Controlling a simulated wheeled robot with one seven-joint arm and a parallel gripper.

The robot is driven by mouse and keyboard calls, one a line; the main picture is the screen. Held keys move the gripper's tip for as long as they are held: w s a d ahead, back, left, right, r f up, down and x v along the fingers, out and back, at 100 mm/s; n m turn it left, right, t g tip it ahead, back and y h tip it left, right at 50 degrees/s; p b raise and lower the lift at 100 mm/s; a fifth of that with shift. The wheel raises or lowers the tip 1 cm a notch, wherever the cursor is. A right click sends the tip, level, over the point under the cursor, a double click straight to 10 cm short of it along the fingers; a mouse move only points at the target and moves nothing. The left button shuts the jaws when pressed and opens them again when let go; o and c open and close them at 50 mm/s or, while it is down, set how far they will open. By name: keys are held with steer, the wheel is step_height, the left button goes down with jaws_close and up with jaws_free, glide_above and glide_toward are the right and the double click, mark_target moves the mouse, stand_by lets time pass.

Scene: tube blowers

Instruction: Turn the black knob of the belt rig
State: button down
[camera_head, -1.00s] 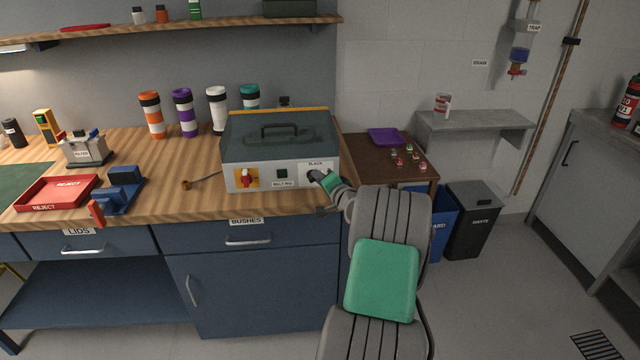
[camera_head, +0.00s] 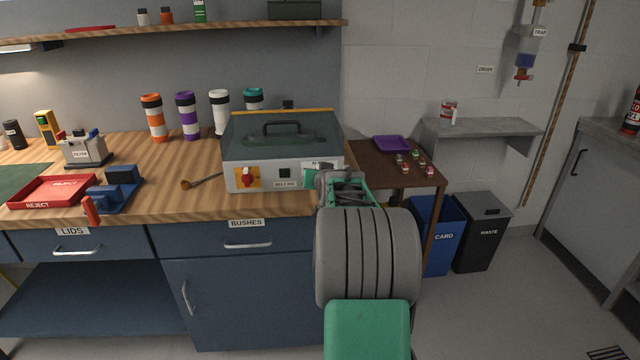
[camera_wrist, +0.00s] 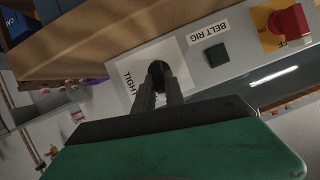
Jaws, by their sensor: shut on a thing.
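The belt rig (camera_head: 268,141) is a grey box with a dark lid and handle on the wooden bench. Its front panel carries a red knob on a yellow plate (camera_head: 248,178) and a dark square button (camera_head: 285,174). In the wrist view the rig's panel (camera_wrist: 237,67) appears tilted, with the "BELT RIG" label readable. My gripper (camera_wrist: 158,82) is shut on the black knob (camera_wrist: 156,69) at the panel's right end, on a white plate with partly hidden lettering. In the head view my wrist hides the knob.
A wooden-handled tool (camera_head: 200,181) lies left of the rig. Several tumblers (camera_head: 187,115) stand behind it. A brown side table (camera_head: 396,160) with a purple tray (camera_head: 392,144) stands to the right, above blue (camera_head: 437,235) and black bins (camera_head: 483,232).

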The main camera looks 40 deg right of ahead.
steer(key=shift+w+a+f+n+g+h+b, duration=0.1)
steer(key=shift+a+n+g+h+b, duration=0.15)
steer(key=shift+n+b, duration=0.45)
steer(key=c, duration=1.4)
jaws_free()
steer(key=shift+d, duration=0.1)
steer(key=v, duration=0.7)
steer(key=shift+s+a, duration=0.25)
steer(key=shift+a, duration=0.05)
steer(key=shift+a+r, duration=0.1)
steer(key=shift+r, duration=0.15)
